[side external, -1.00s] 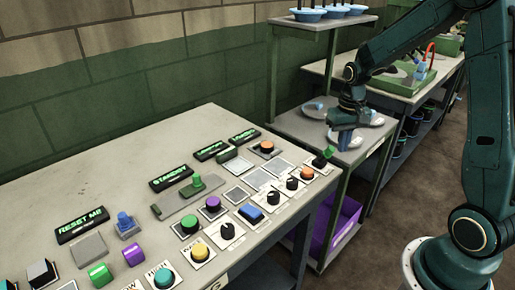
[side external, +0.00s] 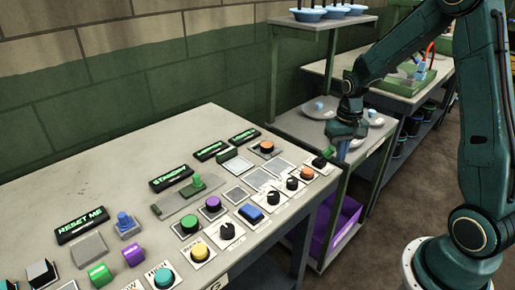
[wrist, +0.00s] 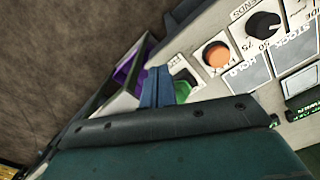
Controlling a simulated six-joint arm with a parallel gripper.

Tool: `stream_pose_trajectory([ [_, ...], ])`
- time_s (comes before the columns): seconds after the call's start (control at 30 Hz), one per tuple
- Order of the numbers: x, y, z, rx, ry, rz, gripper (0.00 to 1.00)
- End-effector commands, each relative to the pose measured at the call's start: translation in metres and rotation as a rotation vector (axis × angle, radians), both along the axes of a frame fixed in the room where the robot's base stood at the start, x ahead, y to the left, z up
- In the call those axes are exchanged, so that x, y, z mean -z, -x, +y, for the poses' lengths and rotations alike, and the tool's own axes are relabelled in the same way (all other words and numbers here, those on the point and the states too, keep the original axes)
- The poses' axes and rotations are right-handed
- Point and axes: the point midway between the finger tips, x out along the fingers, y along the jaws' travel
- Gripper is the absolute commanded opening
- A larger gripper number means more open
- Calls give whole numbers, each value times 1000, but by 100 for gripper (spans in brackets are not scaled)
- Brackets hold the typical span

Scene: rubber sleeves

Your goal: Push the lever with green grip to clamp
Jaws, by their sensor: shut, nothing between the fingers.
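The lever with the green grip (side external: 328,152) stands at the right corner of the panel table, with a dark base. In the wrist view its green grip (wrist: 182,92) shows just right of the fingers, partly hidden by them. My gripper (side external: 342,154) is shut and empty, pointing down beside the grip on its right, past the table's edge. In the wrist view the blue fingers (wrist: 157,88) are together. I cannot tell whether they touch the grip.
An orange button (side external: 307,173) and black knobs (side external: 273,198) sit close to the lever. A shelf with plates (side external: 361,140) is behind the gripper, and a purple bin (side external: 343,219) is below.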

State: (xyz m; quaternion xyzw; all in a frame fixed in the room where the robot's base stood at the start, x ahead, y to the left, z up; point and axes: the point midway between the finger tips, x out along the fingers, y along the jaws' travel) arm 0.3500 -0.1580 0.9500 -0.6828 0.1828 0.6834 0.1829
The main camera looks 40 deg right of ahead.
Motion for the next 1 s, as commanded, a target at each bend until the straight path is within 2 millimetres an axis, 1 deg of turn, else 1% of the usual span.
stream_pose_trajectory([
  [0.47,1,-2,0,0,0,-1,0],
  [1.0,1,-15,0,-1,0,-1,0],
])
